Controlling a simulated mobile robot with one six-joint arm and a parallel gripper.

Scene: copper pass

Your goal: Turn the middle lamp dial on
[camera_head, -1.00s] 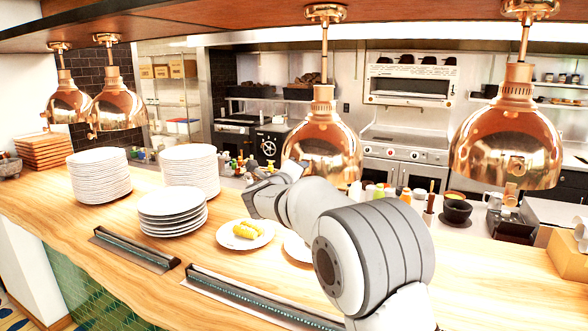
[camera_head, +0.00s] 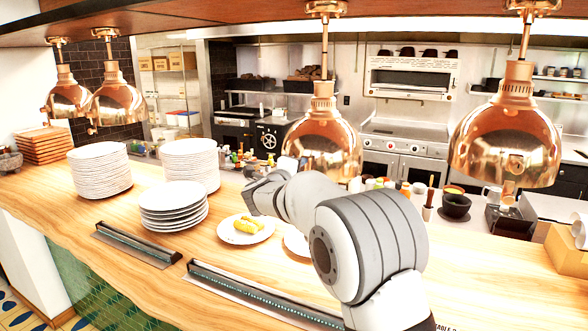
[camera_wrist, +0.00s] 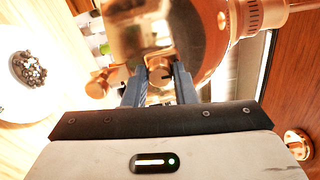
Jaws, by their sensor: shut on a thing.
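In the wrist view, the two fingers of my gripper (camera_wrist: 159,84) are closed around a small copper dial (camera_wrist: 160,71) below a shiny copper lamp shade (camera_wrist: 132,32). A second copper knob-like shape (camera_wrist: 97,88) shows just left of the fingers; I cannot tell whether it is a reflection. In the head view, my arm reaches up to the central copper lamp (camera_head: 322,143), which hangs over the counter. The fingertips and the dial are hidden there. I cannot read whether the dial is on or off.
Other copper lamps hang at the right (camera_head: 507,140) and far left (camera_head: 117,103). A short plate stack (camera_head: 174,218) and taller stacks stand on the wooden counter (camera_head: 75,222). A plate with yellow food (camera_head: 245,229) lies near my arm. Dark metal strips (camera_head: 255,293) line the counter front.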

